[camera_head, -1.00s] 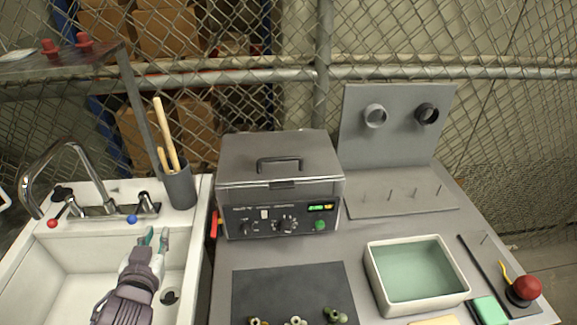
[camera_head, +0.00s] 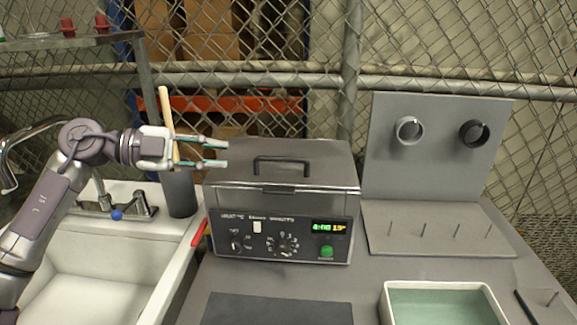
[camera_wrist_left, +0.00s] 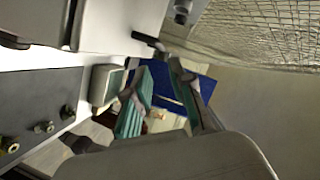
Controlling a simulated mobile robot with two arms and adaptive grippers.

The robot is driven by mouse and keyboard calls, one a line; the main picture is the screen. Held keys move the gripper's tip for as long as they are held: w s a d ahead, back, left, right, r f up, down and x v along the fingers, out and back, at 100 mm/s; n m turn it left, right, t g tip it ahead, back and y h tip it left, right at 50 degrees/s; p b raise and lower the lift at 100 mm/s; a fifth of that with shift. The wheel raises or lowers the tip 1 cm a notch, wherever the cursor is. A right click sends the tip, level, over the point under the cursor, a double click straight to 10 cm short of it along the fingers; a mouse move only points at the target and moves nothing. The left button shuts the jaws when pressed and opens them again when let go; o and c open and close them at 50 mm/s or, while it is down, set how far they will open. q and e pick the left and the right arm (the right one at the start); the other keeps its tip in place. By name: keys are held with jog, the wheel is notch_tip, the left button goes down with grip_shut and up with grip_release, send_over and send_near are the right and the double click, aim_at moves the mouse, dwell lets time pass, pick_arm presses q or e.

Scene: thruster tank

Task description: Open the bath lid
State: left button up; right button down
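The bath (camera_head: 280,222) is a grey box with dials, a lit display and a green button on its front. Its lid (camera_head: 325,152) lies flat and shut on top, with a dark bar handle (camera_head: 282,161). My left gripper (camera_head: 226,153) comes in from the left with its fingers pointing right. It is open and empty, with a gap between its tips and the handle. Its teal-padded fingers stand apart in the left wrist view (camera_wrist_left: 160,90). Whether they touch the lid cannot be told. My right gripper is not in view.
A grey cup (camera_head: 179,193) with wooden sticks stands just below my left gripper. The sink (camera_head: 100,285) is at the left. A pegged stand with two rings (camera_head: 437,150) is right of the bath. A white-rimmed tray (camera_head: 392,305) and dark mat (camera_head: 265,310) lie in front.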

aim_at(275, 158)
pick_arm(q)
jog(key=p+x, duration=0.1)
jog(key=x, duration=1.1)
jog(key=shift+d+r+p, duration=0.1)
jog(key=shift+r+p, duration=0.05)
jog(key=shift+p, duration=0.15)
jog(key=shift+w+d, duration=0.15)
jog(key=shift+d, duration=0.25)
grip_shut()
